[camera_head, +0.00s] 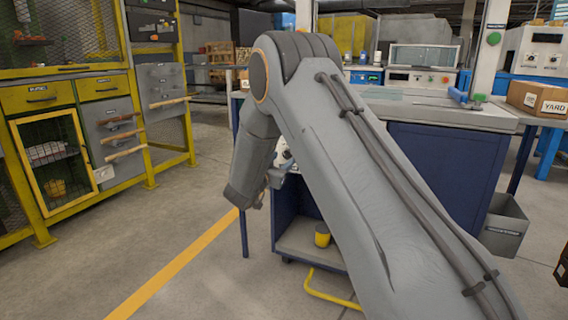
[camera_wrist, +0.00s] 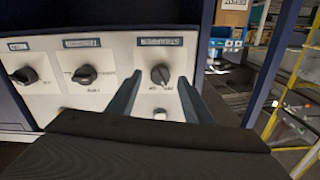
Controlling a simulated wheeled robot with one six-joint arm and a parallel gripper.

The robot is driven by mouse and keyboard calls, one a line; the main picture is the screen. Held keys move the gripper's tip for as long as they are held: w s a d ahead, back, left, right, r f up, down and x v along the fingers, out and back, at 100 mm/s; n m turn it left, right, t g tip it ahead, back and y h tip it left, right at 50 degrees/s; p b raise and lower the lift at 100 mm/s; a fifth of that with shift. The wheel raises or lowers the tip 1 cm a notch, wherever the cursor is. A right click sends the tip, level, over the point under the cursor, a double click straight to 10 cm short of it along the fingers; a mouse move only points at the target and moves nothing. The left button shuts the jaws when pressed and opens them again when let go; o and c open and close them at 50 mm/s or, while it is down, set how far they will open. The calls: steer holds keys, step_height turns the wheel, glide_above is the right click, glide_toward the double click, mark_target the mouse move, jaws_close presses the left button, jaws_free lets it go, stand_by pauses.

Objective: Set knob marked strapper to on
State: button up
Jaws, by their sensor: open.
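In the wrist view, a pale panel (camera_wrist: 115,65) carries a row of dark round knobs. The knob (camera_wrist: 160,74) at the right has a label (camera_wrist: 160,41) above it that seems to read strapper. Small marks sit below this knob, too blurred to read, and I cannot tell its setting. My gripper (camera_wrist: 157,98) is open and empty. Its two fingers reach toward the panel, one at each side of the strapper knob in the picture. Whether they touch it is unclear. In the head view my arm hides the gripper and most of the panel.
Two other labelled knobs, a middle one (camera_wrist: 85,75) and a left one (camera_wrist: 24,76), share the panel. In the head view, a yellow cabinet (camera_head: 47,98) stands left, with open floor (camera_head: 190,215) between.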

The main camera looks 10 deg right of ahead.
mark_target(287, 155)
steer(key=shift+x, duration=1.05)
steer(key=shift+d, duration=0.1)
steer(key=c, duration=1.1)
steer(key=shift+o, duration=0.2)
